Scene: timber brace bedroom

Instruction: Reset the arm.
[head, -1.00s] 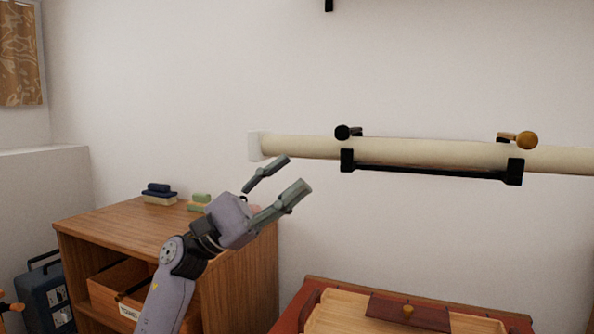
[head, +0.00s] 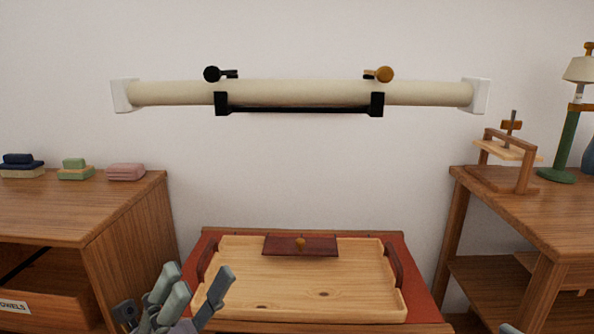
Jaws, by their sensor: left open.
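My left gripper (head: 198,274) is at the lower left of the head view, its grey fingers pointing up and spread apart with nothing between them. It appears in front of the left edge of the wooden tray (head: 350,290); I cannot tell if it touches. A small grey tip at the bottom edge, right of the tray, looks like part of my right gripper (head: 509,328); the rest is out of frame.
A cream beam (head: 300,93) with black and amber knobs spans the wall above. A left cabinet (head: 70,205) bears folded stacks. A right table (head: 540,205) bears a small wooden frame (head: 508,160) and a green lamp (head: 566,150). Wall space between is clear.

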